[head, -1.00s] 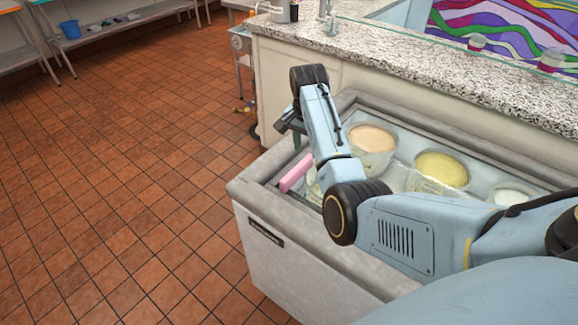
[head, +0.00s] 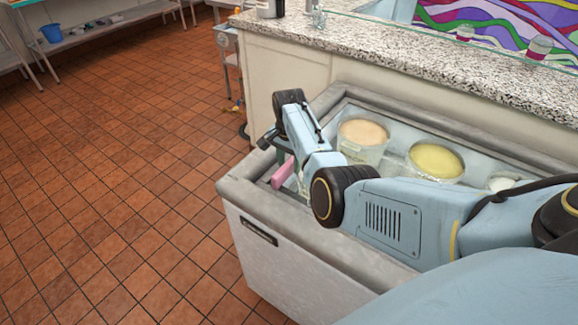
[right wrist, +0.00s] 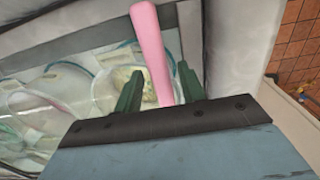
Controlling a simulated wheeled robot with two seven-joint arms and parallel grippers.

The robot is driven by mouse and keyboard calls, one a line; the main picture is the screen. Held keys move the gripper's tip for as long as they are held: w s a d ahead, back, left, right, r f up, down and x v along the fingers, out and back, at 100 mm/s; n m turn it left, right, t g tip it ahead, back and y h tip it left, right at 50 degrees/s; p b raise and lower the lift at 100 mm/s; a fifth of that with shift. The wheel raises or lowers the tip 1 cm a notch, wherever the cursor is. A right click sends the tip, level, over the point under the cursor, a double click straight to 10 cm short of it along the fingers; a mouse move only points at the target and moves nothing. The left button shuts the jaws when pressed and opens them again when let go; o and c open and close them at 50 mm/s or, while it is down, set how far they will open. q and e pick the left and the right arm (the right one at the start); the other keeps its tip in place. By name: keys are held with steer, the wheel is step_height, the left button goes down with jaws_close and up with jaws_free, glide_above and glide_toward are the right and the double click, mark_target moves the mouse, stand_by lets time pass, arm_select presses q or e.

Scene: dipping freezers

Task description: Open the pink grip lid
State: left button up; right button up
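The pink grip (head: 282,172) of the lid lies along the left end of the freezer opening in the head view, partly hidden by my right arm. In the right wrist view the pink grip (right wrist: 152,50) runs between my two green fingers. My right gripper (right wrist: 159,70) is open, with one finger on each side of the grip and gaps visible on both sides. In the head view my right gripper (head: 270,142) is over the freezer's left end, mostly hidden behind its wrist. The lid looks clear and its edges are hard to make out. My left gripper is out of view.
The grey freezer (head: 262,275) has a raised rim and holds tubs, including a peach one (head: 363,133) and a yellow one (head: 435,161). A granite counter (head: 400,55) stands behind it. The tiled floor (head: 110,190) on the left is clear.

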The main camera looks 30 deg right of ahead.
steer(key=shift+f, duration=0.45)
jaws_close()
